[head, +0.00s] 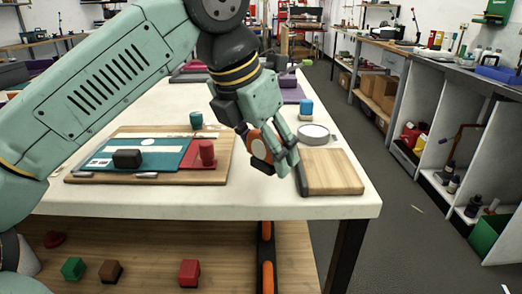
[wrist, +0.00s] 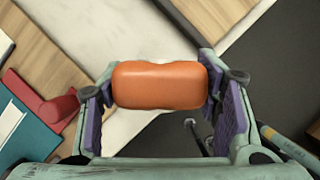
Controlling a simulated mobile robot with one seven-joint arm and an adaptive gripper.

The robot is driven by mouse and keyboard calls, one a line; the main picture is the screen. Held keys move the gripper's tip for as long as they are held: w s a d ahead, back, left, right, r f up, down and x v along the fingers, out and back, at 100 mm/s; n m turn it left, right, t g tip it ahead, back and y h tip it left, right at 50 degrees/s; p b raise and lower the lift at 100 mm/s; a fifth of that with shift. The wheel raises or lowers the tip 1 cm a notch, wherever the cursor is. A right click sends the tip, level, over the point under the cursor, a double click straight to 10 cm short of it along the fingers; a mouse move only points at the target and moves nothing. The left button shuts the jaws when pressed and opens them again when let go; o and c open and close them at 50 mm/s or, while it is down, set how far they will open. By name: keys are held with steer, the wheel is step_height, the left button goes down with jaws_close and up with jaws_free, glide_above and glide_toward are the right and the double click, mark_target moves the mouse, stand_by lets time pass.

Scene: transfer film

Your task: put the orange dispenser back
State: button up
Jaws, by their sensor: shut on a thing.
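My gripper (head: 278,160) is shut on the orange dispenser (head: 262,147), above the front right part of the white table. In the head view its side shows a pale round patch, and the fingers partly cover it. In the wrist view the dispenser (wrist: 160,85) is a rounded orange block lying crosswise between the two purple-padded fingers. A wooden board (head: 335,170) with a dark left edge lies just right of the gripper. Another wooden board (head: 218,160) lies on the left, bearing a teal sheet (head: 172,150) and a red piece (head: 197,161).
A grey round roll (head: 313,134) and a blue-topped piece (head: 306,108) stand behind the right board. A black block (head: 127,158) and red knob (head: 207,152) stand on the left board. Red (head: 189,272), brown and green blocks sit on the shelf below. White tabletop (head: 255,205) in front is clear.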

mark_target(259, 150)
steer(key=w, duration=0.3)
steer(key=w+a, duration=0.1)
steer(key=w, duration=0.1)
steer(key=shift+f+p, duration=0.15)
steer(key=shift+p, duration=0.25)
steer(key=shift+w+f, duration=0.15)
steer(key=shift+f, duration=2)
steer(key=o, duration=1.1)
steer(key=shift+r, duration=0.1)
steer(key=shift+a+r, duration=0.1)
steer(key=shift+r, duration=0.45)
steer(key=v, duration=1.1)
steer(key=shift+r, duration=0.1)
